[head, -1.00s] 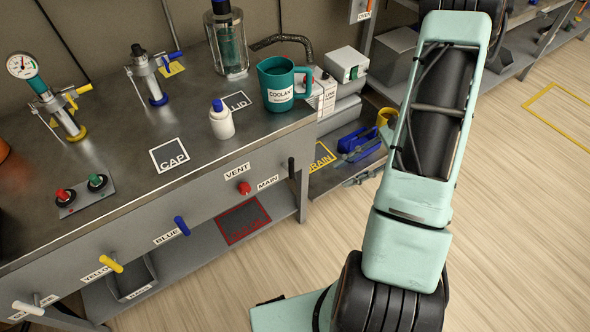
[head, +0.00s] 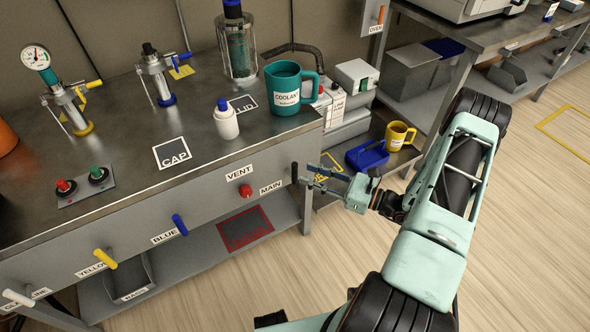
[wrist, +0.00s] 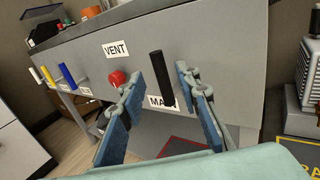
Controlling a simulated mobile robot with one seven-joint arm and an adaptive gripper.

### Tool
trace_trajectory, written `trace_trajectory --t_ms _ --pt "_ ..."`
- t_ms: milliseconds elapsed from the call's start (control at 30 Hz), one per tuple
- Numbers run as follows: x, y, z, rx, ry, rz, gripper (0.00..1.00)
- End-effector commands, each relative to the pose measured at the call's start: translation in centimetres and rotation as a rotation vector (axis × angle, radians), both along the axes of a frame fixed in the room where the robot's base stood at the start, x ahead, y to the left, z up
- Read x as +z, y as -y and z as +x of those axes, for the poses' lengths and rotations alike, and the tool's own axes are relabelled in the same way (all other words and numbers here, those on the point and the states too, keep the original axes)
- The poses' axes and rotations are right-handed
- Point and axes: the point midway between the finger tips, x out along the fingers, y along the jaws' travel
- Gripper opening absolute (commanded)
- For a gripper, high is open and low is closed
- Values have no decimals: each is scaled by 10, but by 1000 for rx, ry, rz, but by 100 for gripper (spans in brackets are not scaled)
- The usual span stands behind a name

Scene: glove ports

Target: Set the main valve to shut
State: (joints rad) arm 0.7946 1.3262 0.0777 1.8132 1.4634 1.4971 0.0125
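The main valve's black handle (head: 294,172) is on the front panel of the bench, near its right end, beside the MAIN label (head: 271,187). It stands upright in the wrist view (wrist: 161,78), where it partly covers that label. My gripper (head: 311,178) is open and empty, just right of the handle in the head view. In the wrist view its two blue-padded fingers (wrist: 160,98) point at the panel, one on each side of the handle. I see no contact with the handle; the exact gap is hard to tell.
A red VENT knob (head: 245,190) sits left of the handle, close to my left finger in the wrist view. Blue (head: 180,225) and yellow (head: 105,259) handles are further left. A teal coolant jug (head: 287,92) stands above on the bench's right end. Open floor lies right.

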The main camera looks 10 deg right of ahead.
Motion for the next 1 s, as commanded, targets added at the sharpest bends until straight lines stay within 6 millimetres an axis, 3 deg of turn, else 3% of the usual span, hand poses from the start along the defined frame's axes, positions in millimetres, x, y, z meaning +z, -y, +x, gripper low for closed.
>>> trace_trajectory --t_ms 100,300,700,1000 --pt "0 -19 14 4 1 0 30" --pt "0 -40 30 3 2 -1 30" --pt "0 -46 36 1 1 -2 30" --pt "0 -45 36 2 1 -2 0"
